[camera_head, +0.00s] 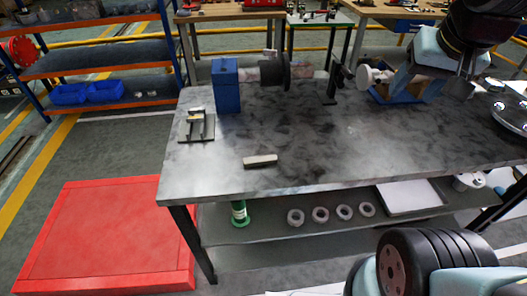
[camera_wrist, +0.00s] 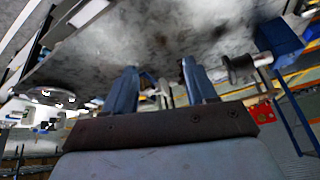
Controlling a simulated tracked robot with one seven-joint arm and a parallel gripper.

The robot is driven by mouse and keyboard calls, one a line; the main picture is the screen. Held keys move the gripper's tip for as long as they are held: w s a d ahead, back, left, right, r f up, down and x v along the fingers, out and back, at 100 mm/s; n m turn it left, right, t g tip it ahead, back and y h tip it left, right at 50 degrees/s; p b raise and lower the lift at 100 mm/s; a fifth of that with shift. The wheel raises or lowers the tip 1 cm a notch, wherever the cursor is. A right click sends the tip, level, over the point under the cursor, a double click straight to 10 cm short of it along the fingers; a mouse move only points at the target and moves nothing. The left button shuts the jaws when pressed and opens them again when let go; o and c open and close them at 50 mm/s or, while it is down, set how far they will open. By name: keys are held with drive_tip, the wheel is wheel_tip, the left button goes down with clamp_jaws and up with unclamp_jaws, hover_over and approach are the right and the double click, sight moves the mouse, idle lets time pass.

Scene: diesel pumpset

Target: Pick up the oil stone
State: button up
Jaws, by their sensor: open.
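The oil stone appears to be a small pale bar (camera_head: 260,161) lying flat on the dark, mottled workbench top (camera_head: 330,140), near its front edge in the head view. I cannot make out the stone in the wrist view. My gripper (camera_wrist: 160,86) shows in the wrist view with its two blue fingers apart and nothing held between them. My arm is at the upper right of the head view, well to the right of the stone and apart from it.
A small dark plate with metal parts (camera_head: 196,127) lies left of the stone. The bench top around the stone is clear.

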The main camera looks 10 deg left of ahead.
drive_tip(key=w+a+f+m+g, duration=0.1)
drive_tip(key=w+a+f+m, duration=0.15)
drive_tip(key=w+a, duration=0.25)
drive_tip(key=m+g, duration=0.4)
drive_tip(key=m, duration=0.7)
hover_over(260, 159)
wheel_tip(260, 159, down, 15)
wheel_tip(260, 159, down, 13)
drive_tip(key=shift+w+r, duration=0.1)
drive_tip(key=shift+r, duration=0.1)
drive_tip(key=shift+c, duration=0.2)
clamp_jaws()
